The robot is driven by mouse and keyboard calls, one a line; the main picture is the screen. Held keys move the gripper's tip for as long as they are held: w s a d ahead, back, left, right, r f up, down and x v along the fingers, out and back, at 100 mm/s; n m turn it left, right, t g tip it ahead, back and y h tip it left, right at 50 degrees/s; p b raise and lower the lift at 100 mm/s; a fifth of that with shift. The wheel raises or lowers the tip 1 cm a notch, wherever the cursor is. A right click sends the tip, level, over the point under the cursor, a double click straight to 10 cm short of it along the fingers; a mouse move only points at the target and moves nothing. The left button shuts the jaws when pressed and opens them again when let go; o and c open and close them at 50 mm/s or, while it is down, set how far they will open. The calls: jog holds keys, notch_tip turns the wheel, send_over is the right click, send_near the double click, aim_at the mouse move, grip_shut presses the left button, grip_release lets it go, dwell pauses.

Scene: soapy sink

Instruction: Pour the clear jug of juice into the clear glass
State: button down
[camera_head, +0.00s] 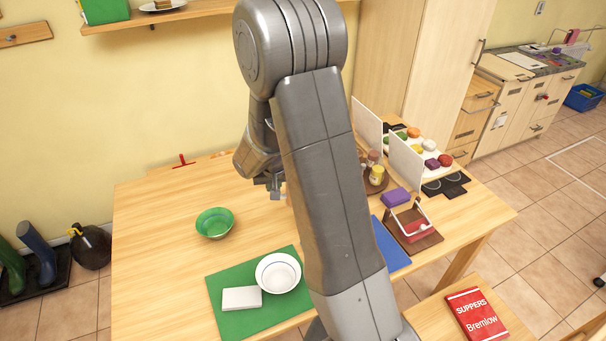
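My arm fills the middle of the view and hides much of the wooden table (150,270). My gripper (276,190) hangs over the back middle of the table, partly behind my arm. I cannot tell whether its fingers are open or shut, or whether it holds anything. I cannot make out a clear jug of juice or a clear glass. Either may be hidden behind my arm.
A green bowl (214,223) stands left of my gripper. A white bowl (278,273) and a white block (241,298) sit on a green mat (225,325). Right of my arm are jars (377,174), white panels (405,165) and a purple block (396,197). The table's left side is clear.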

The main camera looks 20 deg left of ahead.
jog(key=shift+g+y, duration=0.5)
jog(key=shift+s+a+f+p, duration=0.95)
jog(key=shift+s+a+f, duration=0.3)
jog(key=shift+s, duration=0.15)
jog(key=shift+d, duration=0.15)
jog(key=shift+s+r+g+y, duration=0.1)
jog(key=shift+r+g+y, duration=0.05)
jog(key=shift+g+y, duration=0.25)
jog(key=shift+f+b, duration=0.25)
jog(key=shift+b, duration=1.25)
jog(key=shift+g+y+b, duration=0.3)
jog(key=shift+g+b, duration=0.1)
jog(key=shift+b, duration=0.45)
jog(key=shift+f+m+g+y+b, duration=0.15)
jog(key=shift+m+g+y+b, duration=0.25)
jog(key=shift+b, duration=1.65)
jog(key=shift+w+g+y+b, duration=0.25)
jog(key=shift+g+y+b, duration=0.15)
jog(key=shift+b, duration=0.85)
